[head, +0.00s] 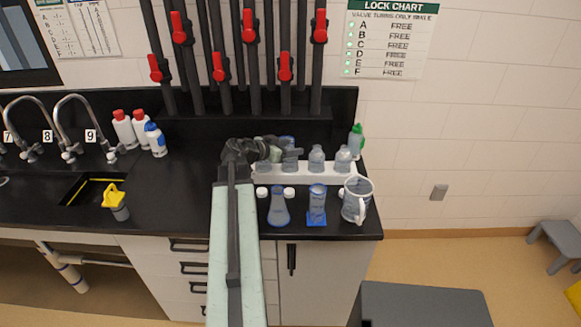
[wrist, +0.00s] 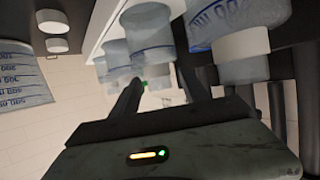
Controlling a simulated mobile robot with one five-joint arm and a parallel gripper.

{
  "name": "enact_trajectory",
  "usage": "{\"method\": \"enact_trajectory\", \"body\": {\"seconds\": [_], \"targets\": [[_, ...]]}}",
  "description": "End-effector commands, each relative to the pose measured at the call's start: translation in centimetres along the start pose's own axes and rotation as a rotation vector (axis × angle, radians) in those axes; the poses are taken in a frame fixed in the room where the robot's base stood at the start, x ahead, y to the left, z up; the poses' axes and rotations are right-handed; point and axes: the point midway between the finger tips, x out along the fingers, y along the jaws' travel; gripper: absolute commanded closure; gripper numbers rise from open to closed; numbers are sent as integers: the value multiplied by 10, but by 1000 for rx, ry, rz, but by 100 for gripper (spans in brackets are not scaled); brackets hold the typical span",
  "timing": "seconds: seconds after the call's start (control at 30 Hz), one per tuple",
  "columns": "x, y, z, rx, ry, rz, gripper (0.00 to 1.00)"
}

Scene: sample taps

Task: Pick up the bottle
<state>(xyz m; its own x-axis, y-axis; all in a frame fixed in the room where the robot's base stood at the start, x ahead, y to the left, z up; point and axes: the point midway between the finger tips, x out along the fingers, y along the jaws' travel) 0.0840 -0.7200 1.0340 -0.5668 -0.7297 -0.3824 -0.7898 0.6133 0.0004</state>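Several clear bottles with blue markings stand in a white rack (head: 328,174) near the back of the black counter. One bottle (head: 316,158) and another bottle (head: 343,161) show to the right of my gripper (head: 290,153); a bluish one (head: 289,143) is partly hidden behind it. In the wrist view, tilted well over, my gripper (wrist: 161,88) has its two dark fingers apart. A bottle (wrist: 150,32) shows beyond and between them, with others behind it. A larger bottle (wrist: 240,22) with a white neck is close by the right finger. I see nothing clearly held.
A blue flask (head: 279,209), a blue-based cylinder (head: 317,206) and a handled jug (head: 357,199) stand in front of the rack, with small white caps nearby. A green-capped bottle (head: 357,142) stands behind. Pipes with red valves (head: 249,26) rise behind my arm. Sinks and taps are left.

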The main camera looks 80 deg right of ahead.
Motion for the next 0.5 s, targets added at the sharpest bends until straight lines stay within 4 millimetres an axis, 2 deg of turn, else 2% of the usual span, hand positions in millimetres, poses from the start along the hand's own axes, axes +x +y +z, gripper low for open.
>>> {"method": "enact_trajectory", "body": {"seconds": [0.03, 0.17, 0.2, 0.5], "targets": [[0, 0, 0, 0, 0, 0, 60], [0, 0, 0, 0, 0, 0, 96], [0, 0, 0, 1, 0, 1, 100], [0, 1, -1, 1, 0, 1, 100]]}}
